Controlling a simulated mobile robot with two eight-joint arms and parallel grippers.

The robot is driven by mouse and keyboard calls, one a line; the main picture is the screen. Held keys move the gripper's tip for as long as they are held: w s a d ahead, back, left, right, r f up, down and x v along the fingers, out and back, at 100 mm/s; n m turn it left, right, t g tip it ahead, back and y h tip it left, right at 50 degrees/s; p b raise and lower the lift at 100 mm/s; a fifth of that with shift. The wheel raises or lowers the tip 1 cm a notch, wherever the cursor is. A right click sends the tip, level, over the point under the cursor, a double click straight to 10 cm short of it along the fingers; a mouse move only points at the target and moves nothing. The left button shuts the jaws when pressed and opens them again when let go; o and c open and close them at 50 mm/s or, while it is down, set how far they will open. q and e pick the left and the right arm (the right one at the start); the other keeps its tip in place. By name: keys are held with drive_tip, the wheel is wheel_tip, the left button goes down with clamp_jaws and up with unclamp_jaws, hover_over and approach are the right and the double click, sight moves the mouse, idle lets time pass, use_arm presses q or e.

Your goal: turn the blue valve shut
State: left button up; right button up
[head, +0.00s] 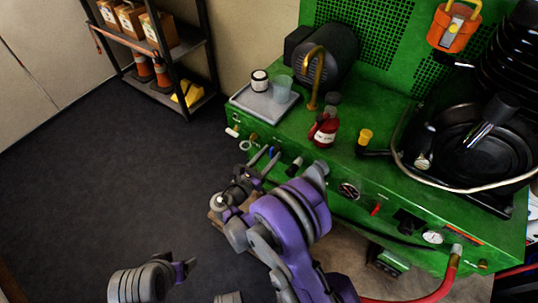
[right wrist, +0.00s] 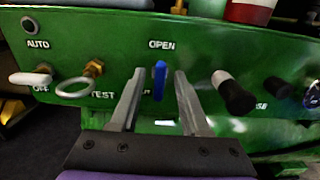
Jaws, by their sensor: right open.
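The blue valve (right wrist: 159,80) is a small lever on the green panel, standing upright just below the word OPEN. Another label low on its left is mostly covered by a finger. My right gripper (right wrist: 160,73) is open, with one finger on each side of the blue lever and a visible gap to both. In the head view the right gripper (head: 265,163) is at the panel's front face, and the blue lever (head: 272,152) shows as a small spot there.
A black-tipped lever (right wrist: 232,92) is close right of the gripper. A ring pull (right wrist: 76,86) and a white-handled switch (right wrist: 31,78) are to the left. On the green machine (head: 370,120) stand a tray (head: 262,108) and a red bottle (head: 325,130). Floor at left is clear.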

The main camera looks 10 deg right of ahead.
clamp_jaws()
drive_tip(key=shift+m, duration=0.3)
idle(0.3)
drive_tip(key=m+b, duration=0.1)
drive_tip(key=m, duration=0.7)
drive_tip(key=shift+s+d+f+b, duration=0.1)
drive_tip(key=shift+s+d+b, duration=0.05)
drive_tip(key=shift+b, duration=0.2)
drive_tip(key=m, duration=0.4)
drive_tip(key=shift+f+m, duration=0.1)
drive_tip(key=shift+m, duration=0.2)
drive_tip(key=m, duration=0.4)
drive_tip(key=shift+f+m+b, duration=0.1)
drive_tip(key=shift+m+b, duration=0.2)
drive_tip(key=shift+b, duration=0.05)
